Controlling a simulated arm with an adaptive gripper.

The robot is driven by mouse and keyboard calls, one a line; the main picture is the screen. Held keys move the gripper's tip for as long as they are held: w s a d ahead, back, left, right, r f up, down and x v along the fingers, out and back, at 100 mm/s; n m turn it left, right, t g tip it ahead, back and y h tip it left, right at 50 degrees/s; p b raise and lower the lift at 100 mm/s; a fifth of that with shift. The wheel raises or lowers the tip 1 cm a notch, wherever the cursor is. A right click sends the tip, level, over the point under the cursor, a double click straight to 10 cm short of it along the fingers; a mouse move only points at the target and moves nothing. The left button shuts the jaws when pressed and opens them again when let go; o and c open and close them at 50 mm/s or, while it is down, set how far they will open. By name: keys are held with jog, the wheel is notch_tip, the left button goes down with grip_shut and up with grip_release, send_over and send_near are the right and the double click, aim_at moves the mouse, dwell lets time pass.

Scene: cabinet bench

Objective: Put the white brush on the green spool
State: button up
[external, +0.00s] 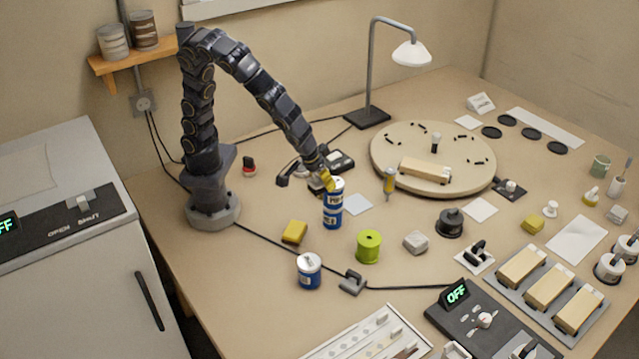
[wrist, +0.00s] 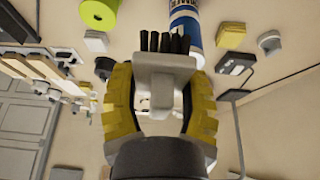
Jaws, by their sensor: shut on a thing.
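The white brush (wrist: 165,75), with a pale block-like body and dark bristles, is held between the yellow fingers of my gripper (wrist: 161,108) in the wrist view. In the external view my gripper (external: 328,180) is beside the upper part of blue-and-white cans; I cannot make out the brush there. The green spool (external: 369,246) stands upright on the bench, to the right of and nearer the camera than my gripper. Part of the spool also shows at the top left of the wrist view (wrist: 99,14).
The blue-and-white cans (external: 332,214) stand very close to my gripper. Another such can (external: 309,272) and a yellow block (external: 294,232) are left of the spool. A grey block (external: 416,242) is on its right. A round wooden board (external: 390,150) lies farther back.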

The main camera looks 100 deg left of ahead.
jog(key=w+d+f, duration=0.2)
jog(key=w+f, duration=0.2)
jog(key=w, duration=0.5)
send_over(375, 235)
jog(key=f, duration=0.4)
jog(key=d+f, duration=0.1)
jog(key=shift+s+f, duration=0.4)
jog(key=shift+f, duration=1.5)
jog(key=shift+f, duration=0.2)
jog(key=o, duration=1.1)
jog(key=shift+c, duration=0.2)
jog(key=shift+r, duration=0.1)
